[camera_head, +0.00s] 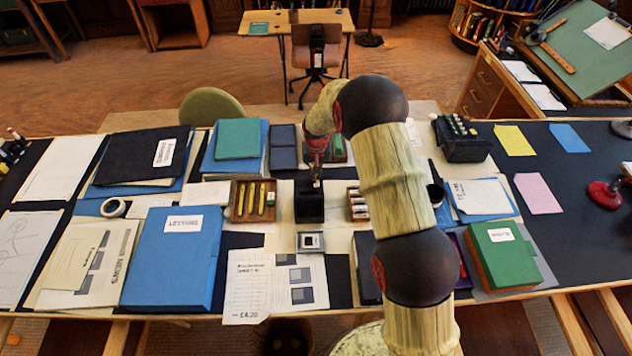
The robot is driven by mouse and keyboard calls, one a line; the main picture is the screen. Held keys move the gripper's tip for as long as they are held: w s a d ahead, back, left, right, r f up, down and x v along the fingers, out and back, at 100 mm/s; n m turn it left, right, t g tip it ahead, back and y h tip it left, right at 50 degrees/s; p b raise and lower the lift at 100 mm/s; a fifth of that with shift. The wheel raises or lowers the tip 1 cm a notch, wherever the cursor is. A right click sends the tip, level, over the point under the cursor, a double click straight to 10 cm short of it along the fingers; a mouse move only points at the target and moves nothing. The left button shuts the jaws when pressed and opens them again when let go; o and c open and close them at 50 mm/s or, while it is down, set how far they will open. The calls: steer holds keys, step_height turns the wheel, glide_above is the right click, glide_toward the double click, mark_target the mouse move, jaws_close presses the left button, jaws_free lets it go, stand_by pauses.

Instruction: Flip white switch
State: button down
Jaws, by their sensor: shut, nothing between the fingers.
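A small grey box with a white face and a dark mark (311,241), which looks like the white switch, lies on the desk near the middle. Its switch position is too small to tell. My gripper (316,184) is shut and empty, pointing down. In the picture it is beyond the switch, at the top of a black block (309,206). I cannot tell whether it touches that block.
A wooden tray of yellow sticks (253,202) is left of the black block, and another small tray (356,204) is right of it. Papers (247,287) lie in front. A blue box file (172,262) is at left, a green box (503,255) at right.

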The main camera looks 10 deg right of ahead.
steer(key=shift+r+p, duration=1.65)
steer(key=shift+r, duration=1.8)
steer(key=shift+n+g, duration=0.3)
steer(key=shift+g, duration=0.3)
steer(key=s, duration=0.1)
steer(key=s+f, duration=0.2)
steer(key=s, duration=0.1)
steer(key=s+r+t+b, duration=0.1)
steer(key=s+r+b, duration=0.1)
steer(key=s+r, duration=0.7)
steer(key=s+r+n+t+b, duration=0.1)
steer(key=s+r+t+b, duration=0.1)
steer(key=s+r, duration=0.7)
steer(key=s+r+t+b, duration=0.2)
steer(key=s+r, duration=0.8)
steer(key=s, duration=1)
steer(key=shift+s+n, duration=0.2)
steer(key=shift+n, duration=0.1)
steer(key=shift+r, duration=0.1)
